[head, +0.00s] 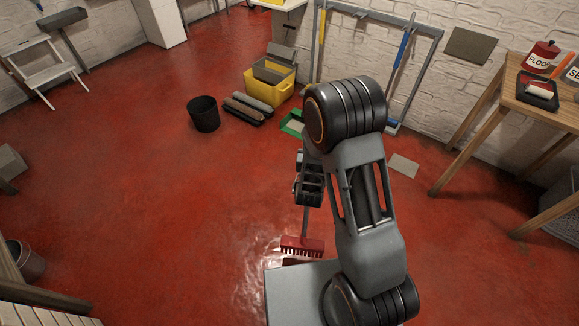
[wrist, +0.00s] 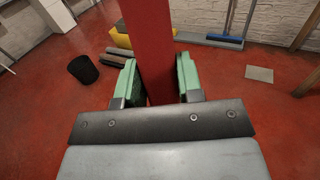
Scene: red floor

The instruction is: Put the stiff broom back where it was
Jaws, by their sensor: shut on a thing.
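The stiff broom has a wide red head (head: 302,246), which hangs low in front of my base in the head view. Its thick red handle (wrist: 149,45) rises between the green-padded fingers in the wrist view. My gripper (head: 309,186) is shut on this handle; it also shows in the wrist view (wrist: 156,88). I cannot tell whether the broom head touches the floor. A grey rack (head: 376,17) stands against the white brick wall, with a blue-handled broom (head: 404,46) on its right side. My arm hides the rack's lower middle.
A wooden table (head: 540,108) stands right. The middle left floor is clear.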

